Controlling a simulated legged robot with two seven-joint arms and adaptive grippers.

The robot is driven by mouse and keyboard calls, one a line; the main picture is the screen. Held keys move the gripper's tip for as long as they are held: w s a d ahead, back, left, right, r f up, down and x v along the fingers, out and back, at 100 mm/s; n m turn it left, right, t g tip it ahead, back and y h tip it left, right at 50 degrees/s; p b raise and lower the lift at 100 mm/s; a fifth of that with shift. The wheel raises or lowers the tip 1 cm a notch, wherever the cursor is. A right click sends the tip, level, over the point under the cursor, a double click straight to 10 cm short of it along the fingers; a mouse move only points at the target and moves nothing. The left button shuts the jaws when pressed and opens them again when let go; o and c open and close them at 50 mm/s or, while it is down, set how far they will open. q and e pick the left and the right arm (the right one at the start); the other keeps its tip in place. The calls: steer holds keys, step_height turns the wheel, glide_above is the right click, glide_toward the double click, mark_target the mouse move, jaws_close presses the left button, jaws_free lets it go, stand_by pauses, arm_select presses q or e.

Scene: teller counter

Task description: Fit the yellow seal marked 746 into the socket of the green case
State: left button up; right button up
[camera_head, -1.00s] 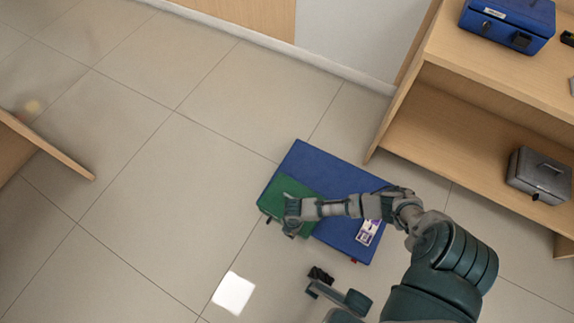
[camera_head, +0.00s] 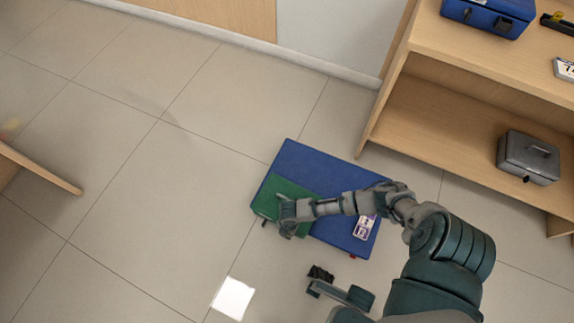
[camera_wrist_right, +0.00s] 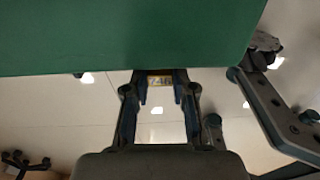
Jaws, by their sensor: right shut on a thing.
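The green case (camera_head: 268,205) lies at the left corner of a blue flat surface in the head view. It also fills the top of the right wrist view (camera_wrist_right: 120,35). Its socket does not show. My right gripper (camera_head: 284,220) is at the near edge of the green case, partly covering it. In the right wrist view my right gripper (camera_wrist_right: 160,95) is shut on the yellow seal (camera_wrist_right: 160,80), whose dark digits look like 746. The seal is just beyond the case's edge in that picture; I cannot tell whether they touch.
The blue surface (camera_head: 318,168) bears a purple-and-white printed item (camera_head: 364,227). A wooden shelf unit (camera_head: 425,120) at right holds a blue cash box (camera_head: 490,15) and a grey metal box (camera_head: 528,158). Open tiled floor lies to the left.

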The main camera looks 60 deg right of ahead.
steer(key=shift+f, duration=0.1)
steer(key=o, duration=0.8)
steer(key=shift+o, duration=0.2)
step_height(320, 180, up, 12)
steer(key=d, duration=0.1)
steer(key=shift+f, duration=0.1)
